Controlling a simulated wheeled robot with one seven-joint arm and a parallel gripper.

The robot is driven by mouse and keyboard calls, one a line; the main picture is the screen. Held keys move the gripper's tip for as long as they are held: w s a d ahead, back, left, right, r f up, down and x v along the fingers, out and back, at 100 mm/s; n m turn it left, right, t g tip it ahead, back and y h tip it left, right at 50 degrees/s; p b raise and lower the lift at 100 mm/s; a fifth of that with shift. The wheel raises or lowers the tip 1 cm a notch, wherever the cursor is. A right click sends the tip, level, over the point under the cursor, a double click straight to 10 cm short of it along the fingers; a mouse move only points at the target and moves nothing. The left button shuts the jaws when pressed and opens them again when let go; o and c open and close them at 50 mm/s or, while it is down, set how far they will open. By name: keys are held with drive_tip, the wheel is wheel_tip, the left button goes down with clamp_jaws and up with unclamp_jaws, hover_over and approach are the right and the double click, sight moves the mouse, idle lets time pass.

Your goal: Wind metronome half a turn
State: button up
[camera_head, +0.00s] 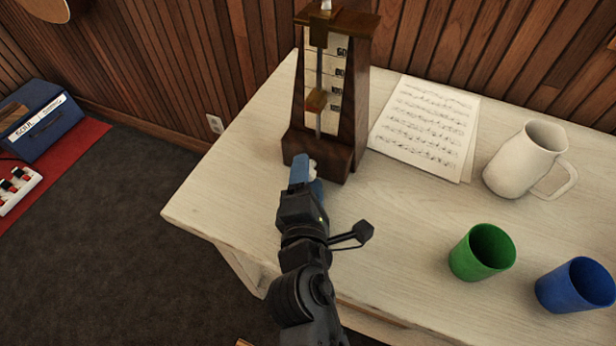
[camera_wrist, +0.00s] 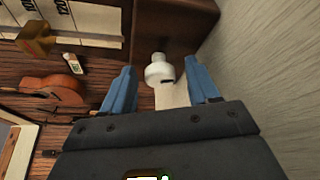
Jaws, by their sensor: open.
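The metronome (camera_head: 350,130) is a tall dark wooden case standing upright on the pale table, with a numbered scale (camera_head: 337,75) and a pendulum rod carrying a brassy weight (camera_head: 317,100). My gripper (camera_head: 306,168) is at the front of its base. In the wrist view, my gripper (camera_wrist: 161,66) is open, with one blue finger on each side of a white winding knob (camera_wrist: 158,70). The knob sticks out of the brown base (camera_wrist: 175,22), with gaps visible to both fingers. A pale strip below the knob is partly hidden by my gripper. The head view mostly hides the knob.
Sheet music (camera_head: 425,125) lies right of the metronome. A white pitcher (camera_head: 525,160), a green cup (camera_head: 482,252) and a blue cup (camera_head: 577,286) stand farther right. The wood-panelled wall (camera_head: 215,50) is close behind. The table (camera_head: 400,220) is clear between my gripper and the cups.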

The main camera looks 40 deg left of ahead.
drive_tip(key=shift+s, duration=0.1)
drive_tip(key=v, duration=0.7)
drive_tip(key=shift+s+d, duration=0.2)
drive_tip(key=shift+s, duration=0.05)
drive_tip(key=shift+s+d, duration=0.1)
